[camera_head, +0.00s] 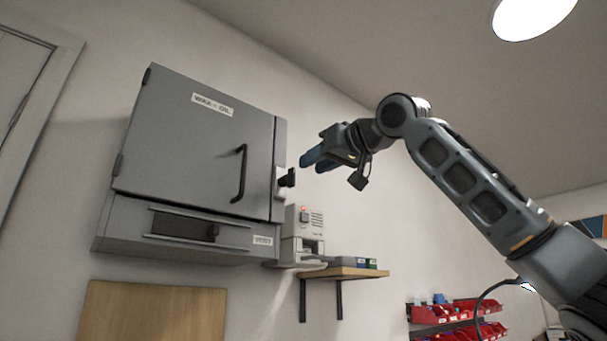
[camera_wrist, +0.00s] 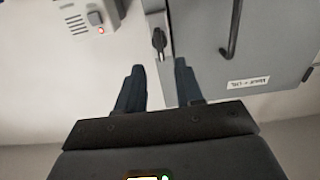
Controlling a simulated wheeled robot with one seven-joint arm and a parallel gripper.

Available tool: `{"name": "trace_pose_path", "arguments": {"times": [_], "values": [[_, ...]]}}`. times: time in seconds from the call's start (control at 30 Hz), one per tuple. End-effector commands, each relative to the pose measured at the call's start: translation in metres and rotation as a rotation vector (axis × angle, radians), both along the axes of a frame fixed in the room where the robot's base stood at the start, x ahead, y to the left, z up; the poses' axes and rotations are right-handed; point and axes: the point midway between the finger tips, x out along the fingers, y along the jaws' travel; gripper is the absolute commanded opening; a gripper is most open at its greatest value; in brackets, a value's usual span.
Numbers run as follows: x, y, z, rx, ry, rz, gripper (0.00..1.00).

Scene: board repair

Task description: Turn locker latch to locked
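The locker (camera_head: 190,150) is a grey wall cabinet with a shut door, a label and a black bar handle (camera_head: 241,173). Its latch (camera_head: 287,179) is a small black knob on a light plate at the door's right edge. The latch also shows in the wrist view (camera_wrist: 159,40), between and beyond the fingertips. My gripper (camera_head: 311,160) is to the right of the locker and a little above the latch, apart from it. In the wrist view its two dark blue fingers (camera_wrist: 160,70) are spread with nothing between them.
A pale device (camera_head: 303,235) with an orange light stands right of the locker's lower corner, near a wooden shelf (camera_head: 345,273) with small boxes. Red bins (camera_head: 455,312) are at the lower right.

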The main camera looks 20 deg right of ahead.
Motion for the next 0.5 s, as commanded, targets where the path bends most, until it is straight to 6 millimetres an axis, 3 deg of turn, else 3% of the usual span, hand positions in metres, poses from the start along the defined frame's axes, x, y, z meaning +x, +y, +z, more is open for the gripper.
{"name": "trace_pose_path", "arguments": {"times": [0.3,0.5], "values": [[0.045,0.014,0.002,0.0,0.002,-0.001,0.36],[0.064,0.021,0.001,0.001,0.0,0.0,0.36]]}}
